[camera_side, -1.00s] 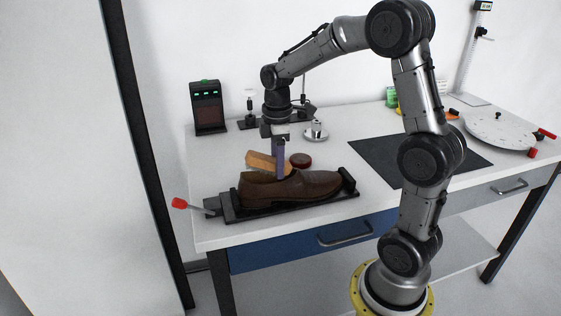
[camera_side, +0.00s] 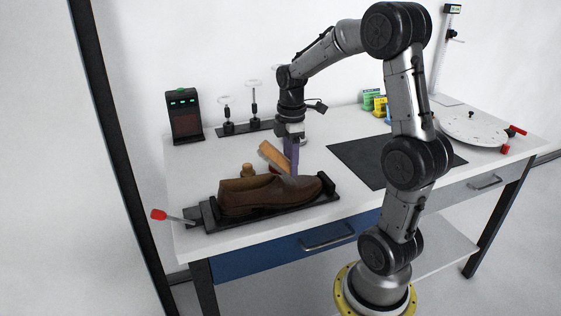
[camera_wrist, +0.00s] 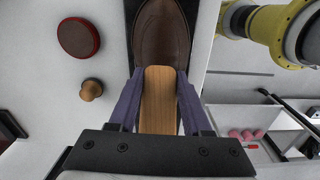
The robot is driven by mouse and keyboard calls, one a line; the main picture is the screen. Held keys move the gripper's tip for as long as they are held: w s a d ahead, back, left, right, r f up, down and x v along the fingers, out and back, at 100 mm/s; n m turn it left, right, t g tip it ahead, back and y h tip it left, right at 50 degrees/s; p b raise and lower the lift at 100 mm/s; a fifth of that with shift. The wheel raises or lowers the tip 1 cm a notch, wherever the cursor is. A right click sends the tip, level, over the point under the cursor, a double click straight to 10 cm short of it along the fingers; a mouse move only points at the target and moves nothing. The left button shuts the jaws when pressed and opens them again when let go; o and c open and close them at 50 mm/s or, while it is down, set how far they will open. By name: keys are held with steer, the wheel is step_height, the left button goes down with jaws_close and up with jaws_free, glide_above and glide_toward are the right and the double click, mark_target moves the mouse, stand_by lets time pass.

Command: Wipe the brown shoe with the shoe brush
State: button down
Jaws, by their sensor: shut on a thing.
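The brown shoe (camera_side: 245,196) lies sideways in a black holder (camera_side: 205,214) at the table's front, its toe to the right. My gripper (camera_side: 292,168) is over the toe end, with its purple fingers pointing down. It is shut on the wooden shoe brush (camera_side: 272,153), which slants down to the right toward the shoe's upper. In the wrist view the brush (camera_wrist: 158,100) sits between both fingers, with the shoe's toe (camera_wrist: 162,35) beyond it. The bristles are hidden, so I cannot tell whether they touch the shoe.
A red-handled lever (camera_side: 159,215) sticks out left of the holder. A round dark-red tin (camera_wrist: 78,37) and a small wooden knob (camera_wrist: 91,89) lie behind the shoe. A black mat (camera_side: 385,160) and a white turntable (camera_side: 474,128) are to the right.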

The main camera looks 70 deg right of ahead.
mark_target(273, 166)
steer(key=shift+w+a+r, duration=0.25)
steer(key=shift+w+a, duration=0.2)
steer(key=shift+a, duration=0.05)
steer(key=shift+w+a+r, duration=0.25)
steer(key=shift+w+a, duration=0.2)
steer(key=shift+w+a+f, duration=0.4)
steer(key=shift+w+a, duration=0.15)
steer(key=shift+w+a+f, duration=0.35)
steer(key=shift+w+a, duration=0.15)
steer(key=shift+w, duration=0.05)
steer(key=shift+w+a, duration=1.6)
steer(key=shift+s+d+r, duration=0.1)
steer(key=shift+s+d, duration=0.05)
steer(key=shift+s, duration=0.05)
steer(key=shift+s+d, duration=1.65)
steer(key=shift+d, duration=0.05)
steer(key=shift+s+d+r, duration=0.3)
steer(key=shift+s+d, duration=0.3)
steer(key=shift+s+d+r, duration=0.25)
steer(key=shift+s+d, duration=0.3)
steer(key=shift+s, duration=0.05)
steer(key=shift+s+d+f, duration=0.35)
steer(key=shift+s+d, duration=0.2)
steer(key=shift+d, duration=0.05)
step_height(273, 166, up, 9)
